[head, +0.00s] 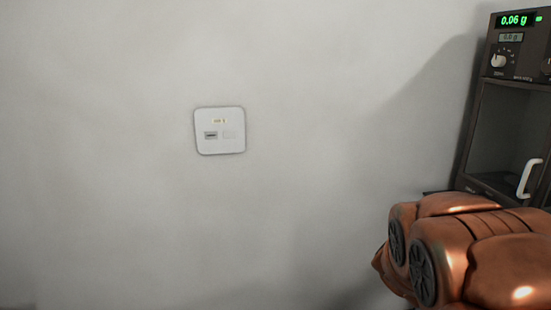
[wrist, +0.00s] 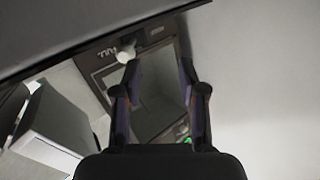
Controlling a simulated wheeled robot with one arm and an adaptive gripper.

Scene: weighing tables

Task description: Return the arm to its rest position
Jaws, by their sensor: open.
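My gripper (wrist: 160,72) shows in the wrist view with its two dark fingers apart and nothing between them. Beyond the fingers is the dark weighing cabinet (wrist: 102,62), seen tilted, with its glass front and white handle. In the head view my copper-coloured arm fills the lower right, and the gripper itself is out of that picture. The cabinet (head: 466,184) stands behind the arm at the right edge, with a green display reading 0.06 g, a knob and a white door handle. Whether the fingers touch the cabinet I cannot tell.
A white wall plate (head: 220,131) with two small switches is on the plain grey wall. A white box-like thing (wrist: 48,125) is at the lower left of the wrist view. A dark edge crosses its top.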

